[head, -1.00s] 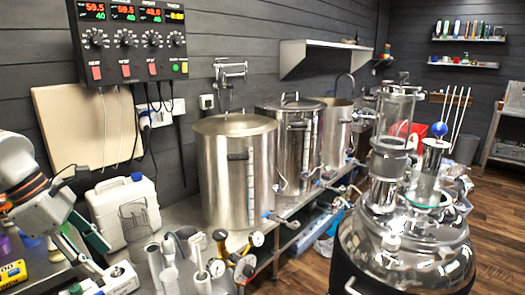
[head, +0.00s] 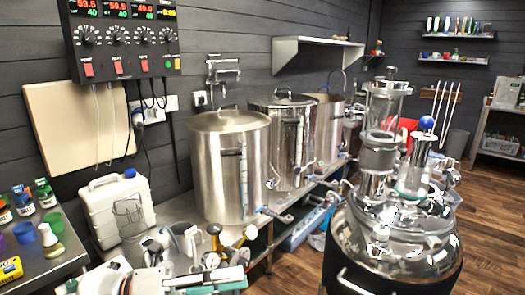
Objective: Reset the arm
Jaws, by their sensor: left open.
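My left gripper (head: 238,279) shows at the bottom edge of the head view, left of the middle. Its body is white and grey, with teal along its fingers. The fingers point right and stand apart with nothing seen between them. The gripper is in front of the steel bench, low in the view, and the rest of its arm is cut off by the bottom edge. My right gripper is not in view.
Steel pots (head: 230,170) line the bench by the wall. A white canister (head: 122,205) and gauges (head: 212,261) stand nearer. A side table (head: 50,262) holds jars and cups. A glossy round vessel (head: 395,245) fills the right foreground. Wooden floor (head: 490,225) is clear at right.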

